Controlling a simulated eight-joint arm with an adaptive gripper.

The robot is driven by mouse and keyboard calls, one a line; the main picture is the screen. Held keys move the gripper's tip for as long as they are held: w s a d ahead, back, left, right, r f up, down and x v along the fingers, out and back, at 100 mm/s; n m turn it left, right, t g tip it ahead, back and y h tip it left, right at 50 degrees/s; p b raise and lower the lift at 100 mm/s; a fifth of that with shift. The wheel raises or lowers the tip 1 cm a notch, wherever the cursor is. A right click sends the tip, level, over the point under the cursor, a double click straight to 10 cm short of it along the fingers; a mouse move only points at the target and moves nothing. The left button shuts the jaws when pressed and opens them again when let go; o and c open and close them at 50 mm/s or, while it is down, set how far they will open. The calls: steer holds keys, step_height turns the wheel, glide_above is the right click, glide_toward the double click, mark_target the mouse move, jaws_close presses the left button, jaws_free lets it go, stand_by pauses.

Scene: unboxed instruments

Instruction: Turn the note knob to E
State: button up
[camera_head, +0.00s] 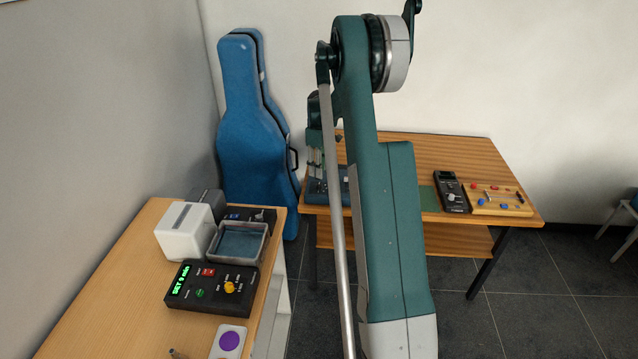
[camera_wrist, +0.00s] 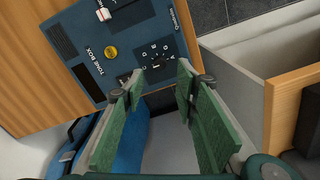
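The blue tone box (camera_wrist: 128,32) lies on the wooden table, tilted in the wrist view. Its black note knob (camera_wrist: 158,63) has a light pointer mark and small white letters around it; the letters and the pointed-at note are too small to read surely. My gripper (camera_wrist: 160,78) is open and empty, its green-padded fingers apart. In the wrist picture the fingertips lie just below and either side of the knob; contact cannot be told. In the head view the tone box (camera_head: 316,190) is partly hidden by my arm, and the knob cannot be made out.
The tone box also carries a yellow button (camera_wrist: 111,52) and a red-and-white switch (camera_wrist: 103,14). A dark handheld device (camera_head: 450,191) and a wooden board with coloured pieces (camera_head: 499,200) lie farther right. A blue instrument case (camera_head: 250,130) stands left of the table.

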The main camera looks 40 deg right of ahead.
mark_target(319, 184)
steer(key=shift+f, duration=0.15)
steer(key=shift+f, duration=3.75)
steer(key=shift+c, duration=0.5)
steer(key=c, duration=0.8)
